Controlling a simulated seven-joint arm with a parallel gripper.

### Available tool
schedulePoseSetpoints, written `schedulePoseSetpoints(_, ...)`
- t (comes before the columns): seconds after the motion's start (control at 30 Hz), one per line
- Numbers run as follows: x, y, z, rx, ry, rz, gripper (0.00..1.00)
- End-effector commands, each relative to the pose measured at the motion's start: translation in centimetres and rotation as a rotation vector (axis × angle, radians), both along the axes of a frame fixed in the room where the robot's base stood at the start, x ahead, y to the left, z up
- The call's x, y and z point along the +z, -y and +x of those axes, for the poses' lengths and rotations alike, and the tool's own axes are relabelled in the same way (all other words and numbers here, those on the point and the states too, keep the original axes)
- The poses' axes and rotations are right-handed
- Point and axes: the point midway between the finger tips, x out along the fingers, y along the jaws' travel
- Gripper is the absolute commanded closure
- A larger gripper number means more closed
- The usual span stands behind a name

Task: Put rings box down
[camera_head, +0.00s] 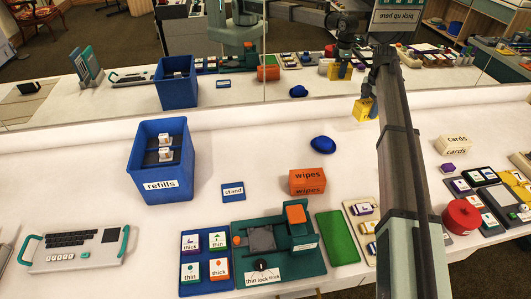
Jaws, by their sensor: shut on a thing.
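The yellow box (363,109), which I take to be the rings box, hangs from my gripper (368,93) near the far edge of the white table, right of centre. My gripper is shut on it; my arm hides part of the jaws and of the box's right side. No lettering on the box can be read from here. The box looks raised above the table, but its exact height is hard to tell. It also appears as a reflection in the mirror behind.
A blue refills bin (143,181), a blue beanbag-like object (322,145), an orange wipes box (306,176) and a cream cards box (452,146) stand on the table (245,145). A teal workstation (275,263) is in front. A mirror (130,75) runs along the back. The table's centre-back is clear.

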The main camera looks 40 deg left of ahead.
Motion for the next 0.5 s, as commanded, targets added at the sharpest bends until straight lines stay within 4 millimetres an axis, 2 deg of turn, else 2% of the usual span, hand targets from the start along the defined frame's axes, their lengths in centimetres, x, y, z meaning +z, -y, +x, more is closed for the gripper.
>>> schedulePoseSetpoints(0.03,0.1,-2.3,-1.1,0.027,0.001,0.0,0.69)
schedulePoseSetpoints(0.1,0.1,-5.0,-2.5,0.06,0.002,0.001,0.69)
schedulePoseSetpoints(0.27,0.3,-10.8,-6.2,0.135,0.004,0.002,0.69)
schedulePoseSetpoints(0.5,0.5,-18.6,-13.0,0.248,0.007,0.003,0.69)
